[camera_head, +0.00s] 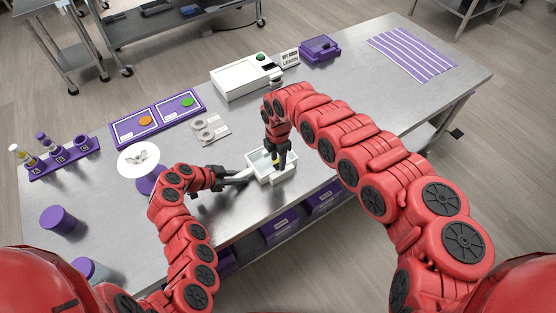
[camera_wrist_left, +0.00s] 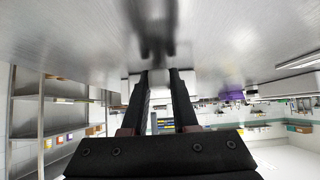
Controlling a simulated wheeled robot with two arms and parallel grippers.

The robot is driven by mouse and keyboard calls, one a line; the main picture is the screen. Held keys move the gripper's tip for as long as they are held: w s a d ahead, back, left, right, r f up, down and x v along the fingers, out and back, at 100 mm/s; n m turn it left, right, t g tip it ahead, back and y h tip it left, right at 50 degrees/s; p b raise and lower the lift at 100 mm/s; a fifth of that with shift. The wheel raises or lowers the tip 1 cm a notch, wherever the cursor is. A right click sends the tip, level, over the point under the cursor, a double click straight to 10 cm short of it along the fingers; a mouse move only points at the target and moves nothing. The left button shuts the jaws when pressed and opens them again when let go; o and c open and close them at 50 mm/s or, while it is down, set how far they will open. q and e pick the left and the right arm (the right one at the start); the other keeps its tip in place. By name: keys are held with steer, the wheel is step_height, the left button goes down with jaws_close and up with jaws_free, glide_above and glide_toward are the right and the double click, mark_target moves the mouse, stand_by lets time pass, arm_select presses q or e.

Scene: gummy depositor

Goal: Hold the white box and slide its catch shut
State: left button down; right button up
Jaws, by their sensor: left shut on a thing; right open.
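The white box (camera_head: 256,161) stands on the steel table, open at the top, with a pale inside. A white bar-like part reaches from its left side toward my left gripper (camera_head: 243,177). My left gripper is shut on the box at that left side. In the left wrist view, white shows around and between the dark fingers (camera_wrist_left: 158,92). My right gripper (camera_head: 279,163) is open and points down at the right part of the box. It hides part of the box, and a small yellow patch shows beside its fingers. I cannot make out the catch or its position; contact there is unclear.
Behind the box are a labelled white plate (camera_head: 210,130), a purple tray (camera_head: 157,118) and a white machine (camera_head: 243,78) with a green button.

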step_height(320, 180, up, 11)
steer(key=shift+r, duration=0.15)
arm_select(q)
steer(key=c, duration=0.6)
jaws_free()
steer(key=shift+a, duration=0.1)
steer(key=v, duration=0.7)
steer(key=shift+s+a+r, duration=0.1)
steer(key=shift+a+r, duration=0.05)
